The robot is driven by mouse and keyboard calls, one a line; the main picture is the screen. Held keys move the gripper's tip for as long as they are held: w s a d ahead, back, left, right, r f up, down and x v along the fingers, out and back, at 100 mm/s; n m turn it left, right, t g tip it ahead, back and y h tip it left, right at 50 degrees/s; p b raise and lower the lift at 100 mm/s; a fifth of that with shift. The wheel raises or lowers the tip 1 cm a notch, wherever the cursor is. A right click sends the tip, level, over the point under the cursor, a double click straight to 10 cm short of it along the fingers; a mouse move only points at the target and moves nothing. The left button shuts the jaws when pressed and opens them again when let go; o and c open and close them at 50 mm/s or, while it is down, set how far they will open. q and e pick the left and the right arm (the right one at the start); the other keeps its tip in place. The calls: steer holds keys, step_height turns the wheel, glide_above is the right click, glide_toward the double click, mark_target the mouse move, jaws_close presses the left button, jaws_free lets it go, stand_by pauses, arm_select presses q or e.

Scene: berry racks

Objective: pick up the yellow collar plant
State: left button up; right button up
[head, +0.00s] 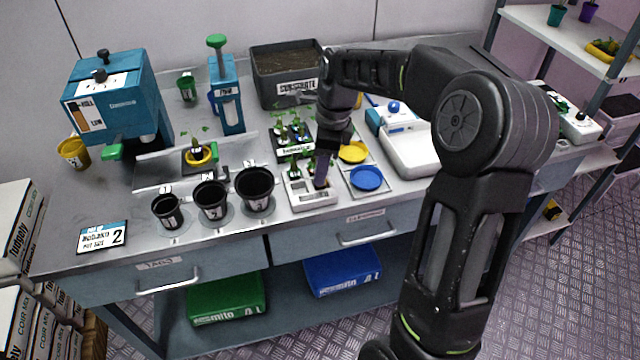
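My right gripper (321,178) reaches down over the bench and points at the right part of a small white holder (312,201). A yellow ring (209,160) with a dark centre sits on the metal stand at left, well apart from the gripper. The plants' collar colours are too small to make out, so I cannot tell which is the yellow collar plant. My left gripper is not in view.
Black pots (255,188) stand left of the holder. A dark plant tray (293,153) is behind it. A yellow dish (353,152) and a blue dish (366,178) lie at right, near a white device (408,150). A soil bin (284,87) stands behind.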

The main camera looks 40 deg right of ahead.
steer(key=shift+c, duration=0.2)
jaws_close()
stand_by(0.4)
stand_by(1.0)
